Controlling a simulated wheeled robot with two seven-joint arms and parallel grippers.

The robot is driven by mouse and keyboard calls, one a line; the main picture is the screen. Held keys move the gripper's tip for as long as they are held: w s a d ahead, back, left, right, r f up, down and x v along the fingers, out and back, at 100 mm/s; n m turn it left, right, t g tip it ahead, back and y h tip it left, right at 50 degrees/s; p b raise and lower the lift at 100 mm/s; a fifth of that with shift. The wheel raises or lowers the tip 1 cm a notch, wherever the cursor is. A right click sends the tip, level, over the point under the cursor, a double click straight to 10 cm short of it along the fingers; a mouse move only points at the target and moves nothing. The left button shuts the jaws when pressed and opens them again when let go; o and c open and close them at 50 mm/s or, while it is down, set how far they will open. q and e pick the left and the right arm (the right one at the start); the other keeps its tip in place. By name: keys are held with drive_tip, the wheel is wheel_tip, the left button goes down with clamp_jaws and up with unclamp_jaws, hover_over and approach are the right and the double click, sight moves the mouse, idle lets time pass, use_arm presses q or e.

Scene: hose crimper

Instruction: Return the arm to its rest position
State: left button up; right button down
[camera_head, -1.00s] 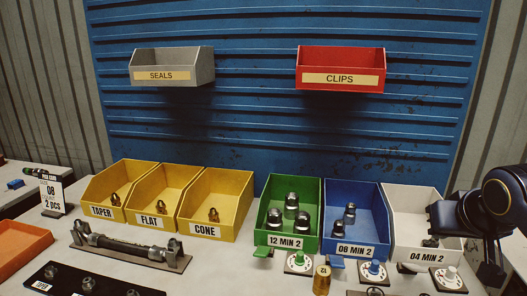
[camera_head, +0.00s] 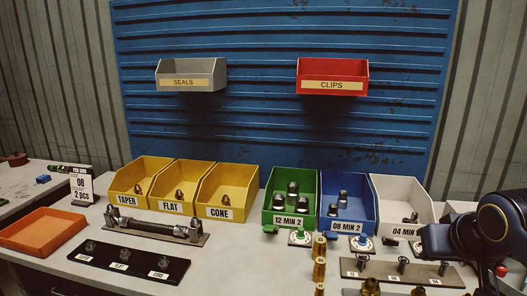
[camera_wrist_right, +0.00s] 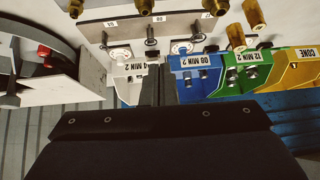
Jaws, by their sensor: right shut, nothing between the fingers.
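My right arm comes in at the right edge of the head view, its dark wrist in front of the white bin (camera_head: 402,200). In the right wrist view my right gripper (camera_wrist_right: 159,85) is shut, its two dark fingers together with nothing between them. It is apart from the bins and the rack of fittings in that view. My left gripper is not in view.
Yellow bins (camera_head: 228,190), a green bin (camera_head: 291,200) and a blue bin (camera_head: 348,205) line the bench. An orange tray (camera_head: 42,232), a hose on a stand (camera_head: 154,229) and a black fitting board (camera_head: 128,262) lie left. Brass fittings (camera_head: 319,268) stand near the front right.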

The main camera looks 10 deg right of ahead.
drive_tip(key=s+a+f+y+p, duration=0.2)
drive_tip(key=s+a+f+p, duration=0.1)
drive_tip(key=s+a, duration=0.3)
drive_tip(key=s+a+f+n+g+y+p, duration=0.1)
drive_tip(key=s+a+f+y+p, duration=0.2)
drive_tip(key=s+a+p, duration=0.3)
drive_tip(key=s+a, duration=0.1)
drive_tip(key=a, duration=0.2)
drive_tip(key=shift+s+f+n+g, duration=0.3)
drive_tip(key=shift+f, duration=0.1)
